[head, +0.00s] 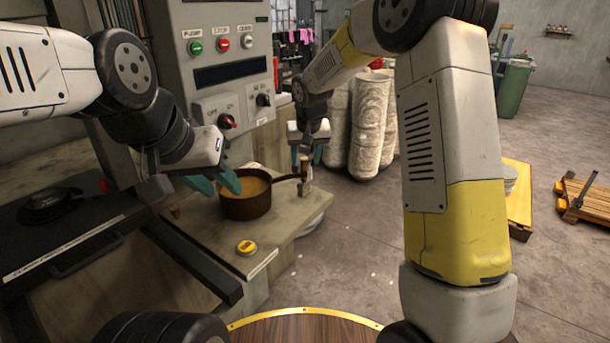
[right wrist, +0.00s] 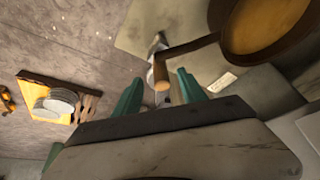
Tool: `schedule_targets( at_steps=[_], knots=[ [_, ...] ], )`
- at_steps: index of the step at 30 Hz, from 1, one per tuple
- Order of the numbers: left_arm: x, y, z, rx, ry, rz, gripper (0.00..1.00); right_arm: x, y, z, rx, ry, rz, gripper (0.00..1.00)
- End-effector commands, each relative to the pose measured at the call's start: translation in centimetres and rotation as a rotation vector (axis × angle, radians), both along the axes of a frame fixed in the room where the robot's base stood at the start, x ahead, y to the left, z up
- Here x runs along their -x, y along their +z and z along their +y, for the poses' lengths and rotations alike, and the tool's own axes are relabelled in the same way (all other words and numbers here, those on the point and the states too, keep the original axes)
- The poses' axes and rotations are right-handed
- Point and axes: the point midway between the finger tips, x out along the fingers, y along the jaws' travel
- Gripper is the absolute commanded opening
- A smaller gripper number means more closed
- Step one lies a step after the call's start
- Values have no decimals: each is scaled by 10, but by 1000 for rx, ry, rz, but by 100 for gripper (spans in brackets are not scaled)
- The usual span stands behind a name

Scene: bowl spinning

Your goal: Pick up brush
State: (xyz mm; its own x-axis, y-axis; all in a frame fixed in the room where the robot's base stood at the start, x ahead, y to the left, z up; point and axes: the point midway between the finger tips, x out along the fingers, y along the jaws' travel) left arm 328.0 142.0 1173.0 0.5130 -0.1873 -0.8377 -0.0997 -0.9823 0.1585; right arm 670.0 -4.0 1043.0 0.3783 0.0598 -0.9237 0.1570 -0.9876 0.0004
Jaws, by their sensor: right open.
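The brush (head: 305,166) stands at the right edge of the machine's ledge, its brown handle end up. In the right wrist view the brush handle (right wrist: 161,74) points toward the camera, between the finger tips. My right gripper (right wrist: 160,92) is open, with one teal finger on each side of the handle and no visible grip on it. In the head view the right gripper (head: 307,153) is above the brush and partly hides it.
The brown pan (head: 246,207) with orange contents sits on the ledge (head: 215,240). Its handle reaches right, close to the brush, also in the right wrist view (right wrist: 190,46). A yellow button (head: 246,247) is in front.

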Motion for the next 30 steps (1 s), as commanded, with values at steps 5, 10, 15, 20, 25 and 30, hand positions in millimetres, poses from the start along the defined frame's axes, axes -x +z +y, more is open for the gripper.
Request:
schedule_targets(
  at_steps=[5, 10, 15, 20, 25, 30],
  knots=[
    [0, 0, 0, 0, 0, 0, 36, -2, -25, 1, 1, -1, 5, 49],
    [0, 0, 0, 0, 0, 0, 36, -10, -44, 3, 0, 0, 1, 49],
    [0, 0, 0, 0, 0, 0, 36, -11, -45, 3, -1, -1, -1, 49],
    [0, 0, 0, 0, 0, 0, 36, -11, -45, 3, 0, -1, 0, 27],
    [0, 0, 0, 0, 0, 0, 36, -11, -45, 3, 0, -1, 0, 0],
    [0, 0, 0, 0, 0, 0, 36, -11, -45, 3, -1, -1, -1, 0]
  ],
)
